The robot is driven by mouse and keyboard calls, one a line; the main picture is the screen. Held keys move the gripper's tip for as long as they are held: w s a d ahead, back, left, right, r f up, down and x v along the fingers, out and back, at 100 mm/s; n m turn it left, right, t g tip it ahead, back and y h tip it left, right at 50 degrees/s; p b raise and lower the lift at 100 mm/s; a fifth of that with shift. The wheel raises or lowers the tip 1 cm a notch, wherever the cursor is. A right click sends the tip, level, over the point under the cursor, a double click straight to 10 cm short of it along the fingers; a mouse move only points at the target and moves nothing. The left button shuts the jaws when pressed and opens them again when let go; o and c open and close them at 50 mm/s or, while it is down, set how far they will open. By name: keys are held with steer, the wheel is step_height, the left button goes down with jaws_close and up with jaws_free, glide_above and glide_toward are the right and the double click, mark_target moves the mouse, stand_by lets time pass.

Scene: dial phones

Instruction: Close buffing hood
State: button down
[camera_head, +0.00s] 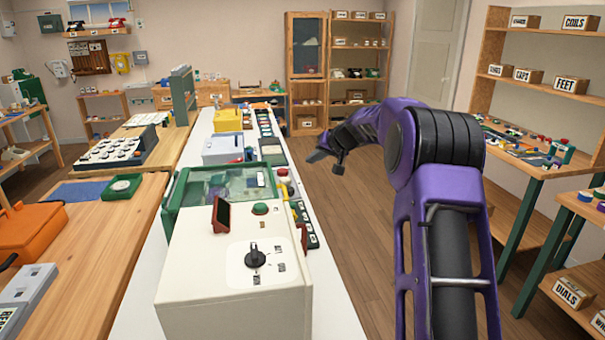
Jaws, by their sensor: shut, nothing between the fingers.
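The buffing machine has a cream housing (215,265) at the near end of the white bench, with a black knob, a green button and a dark red display on it. Its hood (222,188), a clear panel in a green frame, is at the machine's far side. I cannot tell how far open the hood is from this angle. My gripper (313,157) is at the end of my purple arm, beyond and to the right of the hood. It is shut and empty, apart from the hood, over the floor side of the bench.
A white bench (143,295) runs away from me with a yellow box (228,120) and a pale blue-grey box (222,150) farther along. Small parts line its right edge. Wooden tables stand left, shelves right. The wooden floor (350,225) between is clear.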

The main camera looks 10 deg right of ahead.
steer(key=s+a+f+p+x, duration=0.1)
steer(key=s+x, duration=0.1)
steer(key=x, duration=1)
steer(key=shift+w+a+f+p, duration=0.2)
steer(key=shift+f+p, duration=0.2)
steer(key=shift+f, duration=0.1)
step_height(320, 180, down, 4)
steer(key=b, duration=0.3)
steer(key=shift+s+a+r+b, duration=0.1)
steer(key=shift+r+b, duration=0.05)
steer(key=shift+b, duration=0.2)
